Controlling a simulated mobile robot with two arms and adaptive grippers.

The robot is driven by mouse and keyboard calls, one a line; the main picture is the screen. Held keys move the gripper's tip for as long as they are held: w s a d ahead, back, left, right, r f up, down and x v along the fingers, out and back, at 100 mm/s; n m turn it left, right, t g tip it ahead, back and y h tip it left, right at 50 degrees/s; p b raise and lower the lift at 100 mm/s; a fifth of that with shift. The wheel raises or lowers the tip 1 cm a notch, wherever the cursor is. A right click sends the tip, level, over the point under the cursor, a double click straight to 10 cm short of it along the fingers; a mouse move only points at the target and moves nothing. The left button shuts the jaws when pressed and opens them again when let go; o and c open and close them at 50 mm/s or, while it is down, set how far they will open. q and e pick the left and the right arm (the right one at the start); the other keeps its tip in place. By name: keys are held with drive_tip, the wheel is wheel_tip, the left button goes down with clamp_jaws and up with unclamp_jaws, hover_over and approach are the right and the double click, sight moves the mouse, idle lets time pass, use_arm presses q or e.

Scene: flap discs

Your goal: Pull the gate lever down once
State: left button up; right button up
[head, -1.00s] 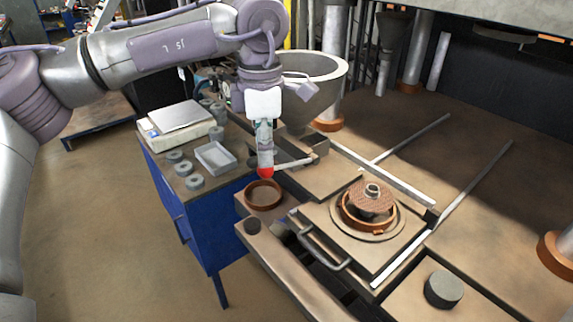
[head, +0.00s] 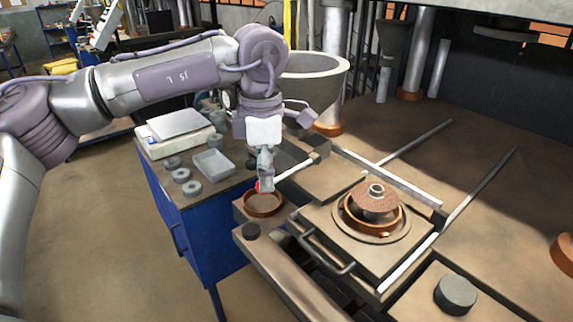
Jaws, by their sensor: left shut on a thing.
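The gate lever (head: 294,172) is a pale bar below the grey hopper (head: 311,88). It slopes down to the left from a dark block to my left gripper (head: 264,188). A bit of its red knob (head: 258,186) shows at the fingertips; the rest is hidden behind the fingers. My left gripper is shut on the lever's knob end, just above the brown ring dish (head: 262,211). I cannot tell whether the fingertips touch the dish. My right gripper is not in view.
A blue cabinet (head: 201,238) at left carries a scale (head: 178,137), a grey tray (head: 213,163) and several grey discs. At right, a plate with a handle (head: 330,258) holds a ring and a brown disc (head: 375,199). A dark cylinder (head: 455,294) stands at lower right.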

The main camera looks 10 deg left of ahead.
use_arm(q)
drive_tip(key=shift+w+f+b, duration=0.15)
drive_tip(key=shift+f+b, duration=1.35)
drive_tip(key=shift+f, duration=0.8)
drive_tip(key=shift+a+r, duration=0.1)
drive_tip(key=shift+r+p, duration=1.25)
drive_tip(key=shift+r, duration=0.55)
wheel_tip(320, 180, up, 4)
drive_tip(key=p, duration=0.3)
drive_tip(key=shift+r, duration=0.25)
drive_tip(key=shift+r+p, duration=1.25)
drive_tip(key=shift+r, duration=0.65)
